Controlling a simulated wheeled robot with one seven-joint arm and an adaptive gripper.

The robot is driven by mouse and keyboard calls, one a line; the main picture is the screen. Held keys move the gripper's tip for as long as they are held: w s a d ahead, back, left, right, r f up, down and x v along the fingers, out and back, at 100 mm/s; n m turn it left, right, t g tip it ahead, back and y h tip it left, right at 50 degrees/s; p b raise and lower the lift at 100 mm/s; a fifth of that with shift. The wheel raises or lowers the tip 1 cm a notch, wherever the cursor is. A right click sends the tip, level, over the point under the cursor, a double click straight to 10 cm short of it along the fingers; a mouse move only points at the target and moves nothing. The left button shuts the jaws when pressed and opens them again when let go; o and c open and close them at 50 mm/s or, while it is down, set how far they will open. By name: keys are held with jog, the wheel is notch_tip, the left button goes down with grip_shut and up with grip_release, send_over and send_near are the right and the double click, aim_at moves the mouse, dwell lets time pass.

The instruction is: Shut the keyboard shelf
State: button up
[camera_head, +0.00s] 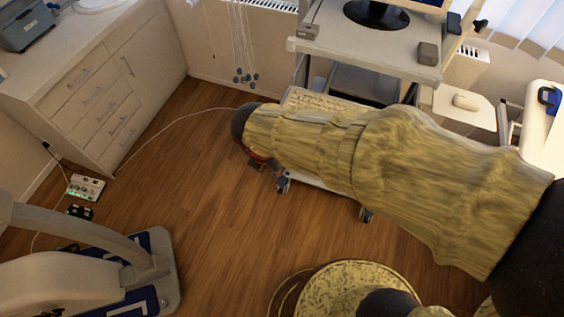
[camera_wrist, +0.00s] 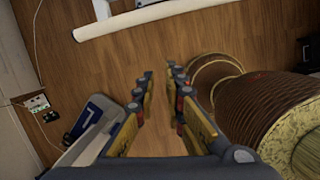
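The keyboard shelf (camera_head: 287,100) is on the cart, below its upper top, with a pale keyboard (camera_head: 318,102) on it. It appears pulled out, but my sleeved arm covers its front part. My gripper (camera_head: 257,164) is mostly hidden by the arm in the head view, at the shelf's near left. In the wrist view my gripper (camera_wrist: 160,77) points down over the floor with its two fingers apart and nothing between them. A white bar (camera_wrist: 150,17) lies beyond the fingertips; I cannot tell if it is the shelf edge or the cart base.
The cart top (camera_head: 385,42) carries a monitor stand. A mouse (camera_head: 466,101) lies on a side tray. A white drawer cabinet (camera_head: 95,85) stands left. A medical device base (camera_head: 150,285) is at lower left.

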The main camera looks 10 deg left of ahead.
aim_at(308, 103)
jog(key=shift+n, duration=1)
grip_shut()
jog(key=w+d+f+b, duration=0.1)
jog(key=w+f+b, duration=0.2)
jog(key=w+f, duration=0.3)
jog(key=shift+s+d+x, duration=0.2)
jog(key=shift+x, duration=1.25)
jog(key=w+d+p, duration=0.2)
jog(key=w+p, duration=0.2)
jog(key=w, duration=0.4)
jog(key=w+d+p, duration=0.2)
jog(key=w+p, duration=0.2)
jog(key=w, duration=0.4)
jog(key=w+d+p, duration=0.2)
jog(key=w+p, duration=0.2)
jog(key=w, duration=0.5)
